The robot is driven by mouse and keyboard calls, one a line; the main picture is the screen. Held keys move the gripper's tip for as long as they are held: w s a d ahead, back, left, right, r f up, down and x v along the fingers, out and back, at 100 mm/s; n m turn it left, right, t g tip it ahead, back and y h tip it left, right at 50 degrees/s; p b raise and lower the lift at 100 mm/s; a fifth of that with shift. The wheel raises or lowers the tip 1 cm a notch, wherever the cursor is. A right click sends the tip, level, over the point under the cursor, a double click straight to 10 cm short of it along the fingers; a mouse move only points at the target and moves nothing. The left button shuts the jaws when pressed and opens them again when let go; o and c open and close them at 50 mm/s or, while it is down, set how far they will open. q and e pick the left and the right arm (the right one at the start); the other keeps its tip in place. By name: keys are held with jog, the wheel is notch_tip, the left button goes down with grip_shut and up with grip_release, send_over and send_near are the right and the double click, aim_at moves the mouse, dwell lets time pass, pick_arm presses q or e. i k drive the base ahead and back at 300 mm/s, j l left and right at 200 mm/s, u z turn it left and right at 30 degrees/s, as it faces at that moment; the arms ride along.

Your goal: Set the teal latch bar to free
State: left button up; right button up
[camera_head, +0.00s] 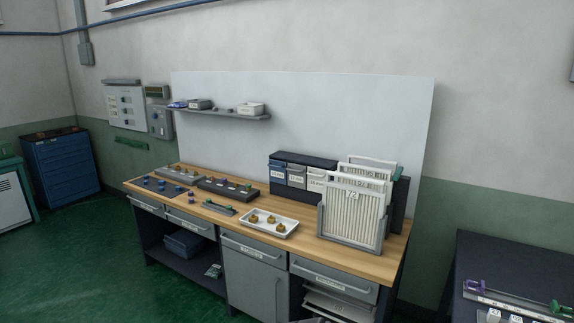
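I cannot clearly pick out a teal latch bar. A small green bar-like part (219,208) lies on the front of the wooden workbench (370,258), too small to tell its setting. A green strip (131,145) is on the wall at the left, below a grey panel. On the right table, a rail (510,301) carries a purple knob (475,286) and a green part (560,308) near the picture's right edge. Neither of my grippers shows in the head view.
Grey boxes with small knobs (226,189) stand on the bench's left half. Pleated filter panels (352,212) stand in a rack at the right. A dark table (510,263) is at far right. Green floor (110,260) is clear at left.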

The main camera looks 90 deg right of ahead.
aim_at(397, 174)
jog(key=z, duration=1.85)
jog(key=l+z, duration=0.15)
jog(key=z, duration=0.25)
jog(key=i+l+z, duration=0.1)
jog(key=z, duration=0.25)
jog(key=l+z, duration=0.2)
jog(key=z, duration=0.2)
jog(key=i+l+z, duration=0.1)
jog(key=z, duration=0.25)
jog(key=i+l, duration=0.2)
jog(key=i+j, duration=0.2)
jog(key=i, duration=0.35)
jog(key=u, duration=0.05)
